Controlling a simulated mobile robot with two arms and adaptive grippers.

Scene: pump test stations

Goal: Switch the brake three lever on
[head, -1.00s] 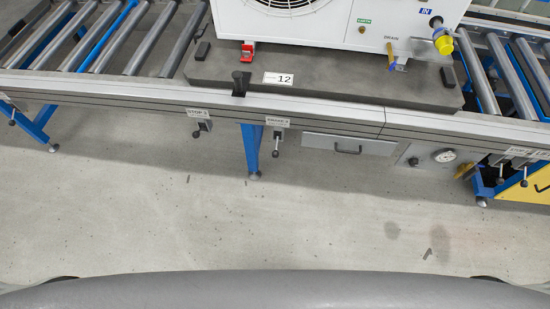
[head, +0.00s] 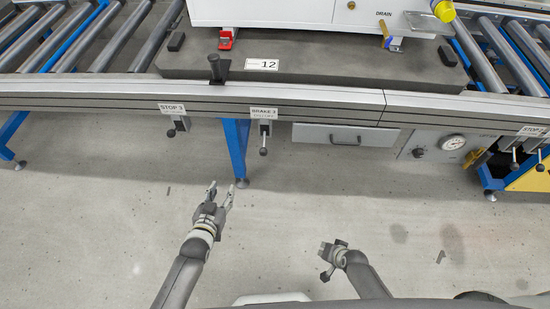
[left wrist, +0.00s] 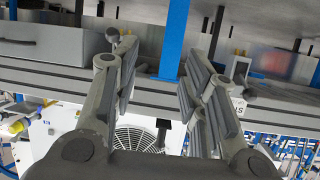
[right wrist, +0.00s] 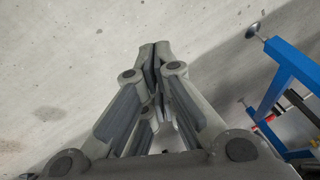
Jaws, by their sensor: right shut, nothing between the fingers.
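The brake three lever (head: 264,141) hangs from a small bracket under its "BRAKE 3" label on the conveyor's front rail, its dark ball knob pointing down. In the left wrist view, a ball-ended lever beside the drawer (left wrist: 112,35) appears to be the same one, close to a finger in the picture. My left gripper (head: 221,190) is open and empty, below and left of the lever in the head view; its spread fingers also show in the left wrist view (left wrist: 160,62). My right gripper (head: 324,262) is shut and empty, low over the floor, away from the lever.
A similar "STOP 3" lever (head: 171,131) hangs to the left. A blue leg (head: 236,150) stands between the two levers. A grey drawer (head: 345,138) and a gauge panel (head: 430,147) are to the right. The floor in front is clear.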

